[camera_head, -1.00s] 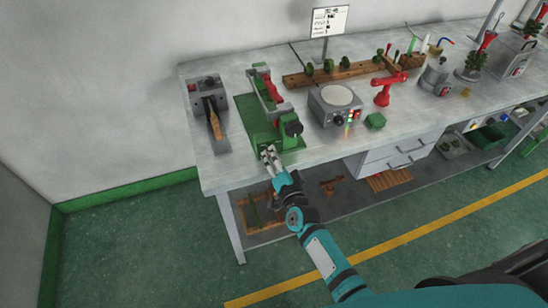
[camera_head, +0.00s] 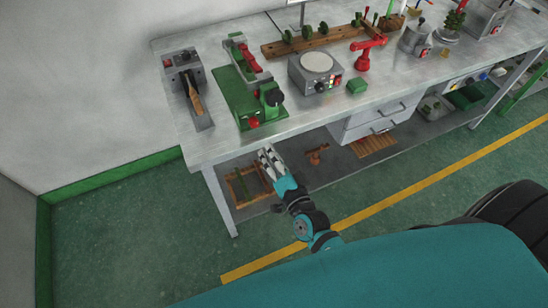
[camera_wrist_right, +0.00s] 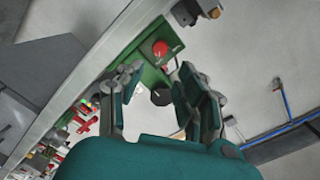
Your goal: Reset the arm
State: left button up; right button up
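My right gripper (camera_head: 266,154) is in front of the workbench's near edge, just below the green machine (camera_head: 231,101) in the head view. It is apart from the machine. In the right wrist view its two fingers (camera_wrist_right: 158,85) are spread with nothing between them. The green machine, with its red knob (camera_wrist_right: 160,48) and black knob (camera_wrist_right: 161,97), lies beyond the fingertips there. My right arm reaches in from the bottom of the head view. My left gripper is in neither view.
A wooden tray (camera_head: 229,190) lies on the shelf below. The floor in front is clear.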

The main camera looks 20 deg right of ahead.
jog(key=shift+s, duration=0.45)
